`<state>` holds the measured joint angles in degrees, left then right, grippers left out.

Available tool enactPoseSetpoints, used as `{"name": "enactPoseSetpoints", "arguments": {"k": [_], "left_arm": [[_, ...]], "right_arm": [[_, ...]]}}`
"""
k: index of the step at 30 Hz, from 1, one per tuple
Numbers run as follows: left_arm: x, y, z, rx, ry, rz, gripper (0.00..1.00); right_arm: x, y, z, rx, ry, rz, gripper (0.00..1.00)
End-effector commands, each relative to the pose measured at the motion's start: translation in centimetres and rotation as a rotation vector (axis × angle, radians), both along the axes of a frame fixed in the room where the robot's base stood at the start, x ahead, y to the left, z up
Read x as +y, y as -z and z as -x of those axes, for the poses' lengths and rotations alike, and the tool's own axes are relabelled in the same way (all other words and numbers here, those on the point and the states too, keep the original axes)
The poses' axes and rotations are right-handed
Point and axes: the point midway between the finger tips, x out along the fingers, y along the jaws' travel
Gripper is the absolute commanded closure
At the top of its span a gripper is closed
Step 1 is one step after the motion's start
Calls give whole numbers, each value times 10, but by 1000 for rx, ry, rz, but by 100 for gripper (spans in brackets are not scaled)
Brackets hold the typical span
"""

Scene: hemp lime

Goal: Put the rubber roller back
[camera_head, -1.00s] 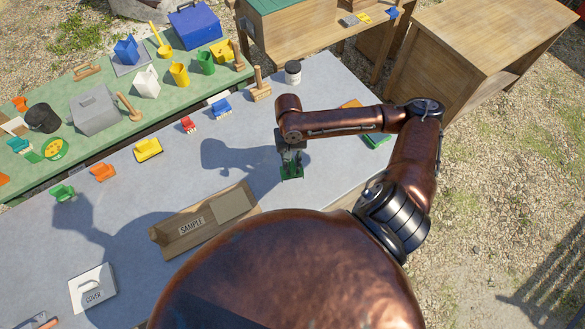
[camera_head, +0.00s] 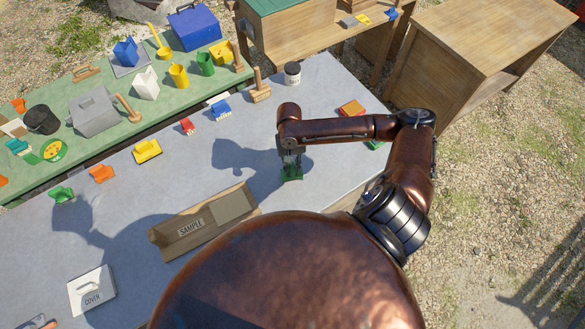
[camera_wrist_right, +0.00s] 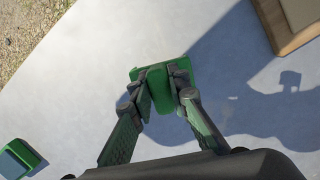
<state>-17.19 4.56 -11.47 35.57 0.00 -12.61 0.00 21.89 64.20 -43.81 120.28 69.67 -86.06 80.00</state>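A green tool (camera_head: 292,175) stands on the grey-blue table below my right gripper (camera_head: 291,160). In the right wrist view, my right gripper (camera_wrist_right: 162,90) has its fingers on either side of the upright part of this green tool (camera_wrist_right: 160,78); whether they press on it I cannot tell. I cannot tell for sure that this tool is the rubber roller. An open grey-brown tray marked SAMPLE (camera_head: 190,228) lies left of the gripper. My left gripper is not in view.
Small tools line the table's far side: green (camera_head: 61,194), orange (camera_head: 102,174), yellow (camera_head: 147,151), red (camera_head: 187,125) and blue (camera_head: 221,108). A jar (camera_head: 292,73) stands at the back. An orange-red block (camera_head: 351,108) sits beyond my forearm. A white COVER box (camera_head: 92,290) is front left.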

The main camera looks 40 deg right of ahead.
Motion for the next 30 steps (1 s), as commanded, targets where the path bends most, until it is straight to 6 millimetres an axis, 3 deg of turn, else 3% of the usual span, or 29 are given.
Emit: {"name": "enactPoseSetpoints", "arguments": {"k": [7, 17, 22, 30], "left_arm": [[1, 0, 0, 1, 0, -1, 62], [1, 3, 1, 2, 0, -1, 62], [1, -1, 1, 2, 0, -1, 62], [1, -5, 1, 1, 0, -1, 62]], "right_arm": [[0, 0, 0, 0, 0, 0, 67], [-1, -3, 0, -1, 0, 2, 67], [-2, -26, -5, -4, -1, 1, 67], [-8, -83, -14, -4, 1, 1, 67]]}}
